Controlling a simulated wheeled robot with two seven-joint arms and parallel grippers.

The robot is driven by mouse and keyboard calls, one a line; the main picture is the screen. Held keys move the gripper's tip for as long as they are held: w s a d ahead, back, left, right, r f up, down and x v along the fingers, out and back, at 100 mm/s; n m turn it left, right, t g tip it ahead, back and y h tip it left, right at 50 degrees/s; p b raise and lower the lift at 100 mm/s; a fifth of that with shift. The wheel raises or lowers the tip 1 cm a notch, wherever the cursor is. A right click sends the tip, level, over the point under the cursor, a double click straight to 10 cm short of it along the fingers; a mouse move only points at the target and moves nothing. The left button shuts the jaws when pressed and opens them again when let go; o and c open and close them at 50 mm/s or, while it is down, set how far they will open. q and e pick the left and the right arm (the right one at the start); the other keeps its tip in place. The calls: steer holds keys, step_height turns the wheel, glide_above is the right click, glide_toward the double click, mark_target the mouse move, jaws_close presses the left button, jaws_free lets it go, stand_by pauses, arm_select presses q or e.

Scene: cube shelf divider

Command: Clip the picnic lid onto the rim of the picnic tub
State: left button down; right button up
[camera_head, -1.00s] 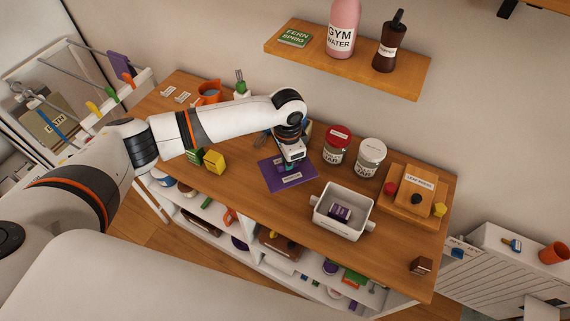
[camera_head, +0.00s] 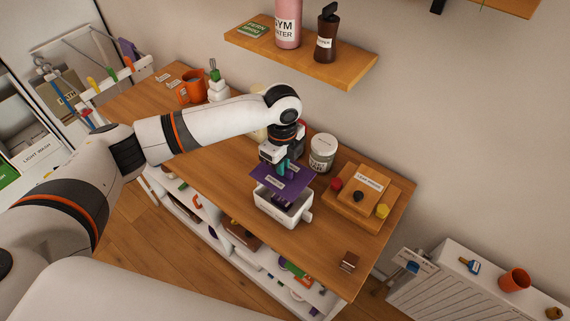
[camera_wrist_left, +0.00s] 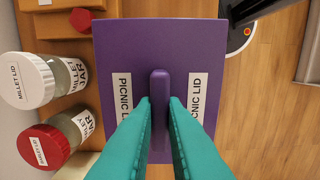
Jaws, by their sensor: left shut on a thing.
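The purple picnic lid (camera_head: 290,180) hangs about level above the white picnic tub (camera_head: 268,212), covering its back part in the head view. My left gripper (camera_head: 284,166) is shut on the lid's raised middle ridge. In the left wrist view the teal fingers (camera_wrist_left: 160,115) stand on both sides of the ridge of the lid (camera_wrist_left: 205,40), which has "PICNIC LID" labels. The lid hides the tub there. In the head view the tub's front opening shows, with a dark item (camera_head: 283,203) inside. I cannot tell the exact gap between lid and rim. My right gripper is out of view.
A white-lidded jar (camera_head: 322,155) stands just behind the tub. A red-lidded jar (camera_wrist_left: 42,147) is mostly hidden behind my gripper in the head view. A wooden stand (camera_head: 350,205) with coloured knobs is to the right.

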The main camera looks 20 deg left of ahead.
mark_target(283, 177)
arm_select(q)
steer(key=shift+d+r+p, duration=0.15)
steer(key=shift+p, duration=0.25)
step_height(283, 177, down, 4)
steer(key=shift+f+b, duration=0.15)
steer(key=shift+b, duration=0.75)
steer(key=shift+f+b, duration=0.3)
steer(key=shift+f, duration=0.45)
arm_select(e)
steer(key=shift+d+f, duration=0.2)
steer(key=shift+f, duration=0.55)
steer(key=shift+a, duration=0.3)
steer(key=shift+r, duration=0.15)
